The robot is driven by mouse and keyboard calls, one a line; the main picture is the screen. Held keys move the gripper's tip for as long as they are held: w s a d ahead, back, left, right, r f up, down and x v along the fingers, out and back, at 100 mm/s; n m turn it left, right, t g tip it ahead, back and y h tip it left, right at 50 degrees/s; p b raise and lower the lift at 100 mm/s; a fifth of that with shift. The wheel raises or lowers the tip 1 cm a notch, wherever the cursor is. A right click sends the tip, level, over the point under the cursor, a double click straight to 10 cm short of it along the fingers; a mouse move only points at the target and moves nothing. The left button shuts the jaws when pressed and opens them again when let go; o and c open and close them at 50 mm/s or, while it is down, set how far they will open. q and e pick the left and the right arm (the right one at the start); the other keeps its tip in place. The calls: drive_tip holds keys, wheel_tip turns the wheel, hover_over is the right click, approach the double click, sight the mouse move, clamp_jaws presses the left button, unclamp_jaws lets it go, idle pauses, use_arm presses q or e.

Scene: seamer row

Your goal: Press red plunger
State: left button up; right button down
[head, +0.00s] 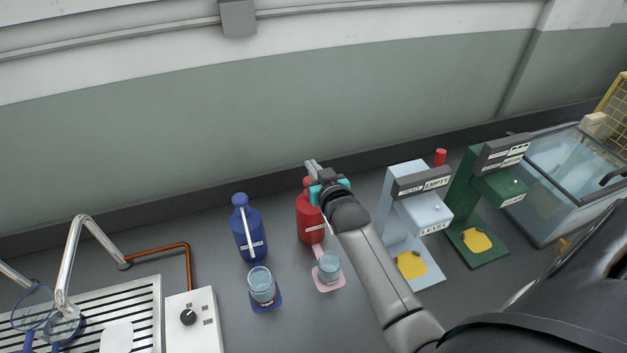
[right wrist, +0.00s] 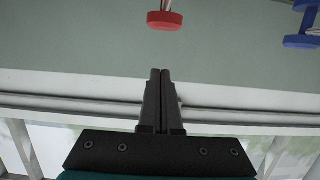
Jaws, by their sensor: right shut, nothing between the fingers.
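The red bottle (head: 311,226) stands on the grey counter, with a light label and a pink strip at its foot. My right gripper (head: 311,166) is over the top of this bottle in the head view and hides much of it. In the right wrist view the red plunger (right wrist: 164,20) is a flat red disc on a metal stem at the top of the picture. The shut, empty fingers of my right gripper (right wrist: 160,72) point toward it, with a gap in the picture. Contact is not visible. My left gripper is not in view.
A blue bottle (head: 249,232) stands left of the red one; a blue plunger (right wrist: 301,41) shows in the wrist view. Two glasses (head: 262,285) (head: 329,267) stand in front. A light blue machine (head: 396,217) and green machine (head: 463,199) stand right. A drain grid (head: 139,302) lies left.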

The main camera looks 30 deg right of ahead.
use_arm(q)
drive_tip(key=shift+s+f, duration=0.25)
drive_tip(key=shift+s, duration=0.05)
use_arm(e)
drive_tip(key=shift+s+f, duration=0.15)
drive_tip(key=shift+f, duration=1.8)
drive_tip(key=shift+f+b, duration=1.05)
drive_tip(key=shift+f, duration=0.25)
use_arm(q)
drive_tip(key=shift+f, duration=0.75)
use_arm(e)
drive_tip(key=shift+r+p, duration=0.45)
drive_tip(key=shift+p, duration=0.1)
wheel_tip(320, 180, up, 4)
drive_tip(key=p, duration=0.2)
drive_tip(key=shift+f+p, duration=0.25)
drive_tip(key=shift+p, duration=0.15)
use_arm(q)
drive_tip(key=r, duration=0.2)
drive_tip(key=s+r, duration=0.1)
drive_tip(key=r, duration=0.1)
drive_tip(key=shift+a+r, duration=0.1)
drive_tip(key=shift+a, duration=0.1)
use_arm(e)
drive_tip(key=v, duration=1)
